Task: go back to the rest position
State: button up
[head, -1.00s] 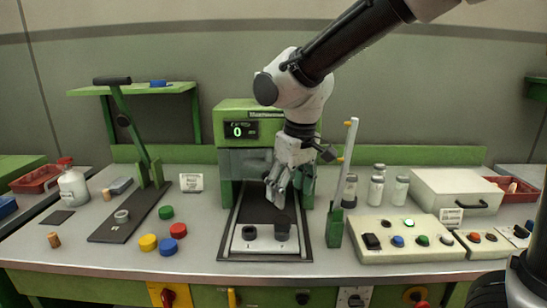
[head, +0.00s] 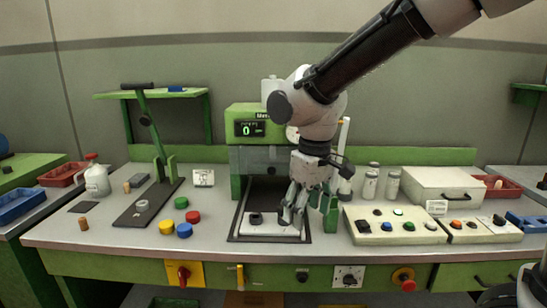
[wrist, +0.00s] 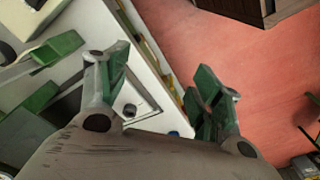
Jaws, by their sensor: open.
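My gripper (head: 296,208) hangs from my arm over the right side of the dark sliding tray (head: 240,222) in front of the green machine (head: 247,112). Its fingers point down and are apart, with nothing between them. In the wrist view the fingers (wrist: 160,95) are spread wide, with the bench edge and red floor beyond. A white plate (head: 268,229) with a dark round piece (head: 255,218) lies in the tray. The plate's right part is hidden behind my fingers.
A green post (head: 331,210) stands close to the right of my gripper. A button box (head: 392,225), glass vials (head: 370,185) and a white case (head: 440,187) stand further right. Coloured caps (head: 185,230) and a lever press (head: 150,200) are at left.

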jog(key=s+d+r+m+t, duration=0.1)
jog(key=s+d, duration=0.3)
jog(key=d, duration=0.5)
jog(key=s+d+r+m+t, duration=0.1)
jog(key=s+d+r+m, duration=0.2)
jog(key=d, duration=0.7)
jog(key=s+d+r+m+t, duration=0.1)
jog(key=s+d+m, duration=0.3)
jog(key=d, duration=0.6)
jog(key=shift+s+r+t, duration=0.4)
jog(key=shift+s+r, duration=0.3)
jog(key=shift+r, duration=0.15)
jog(key=shift+c, duration=0.2)
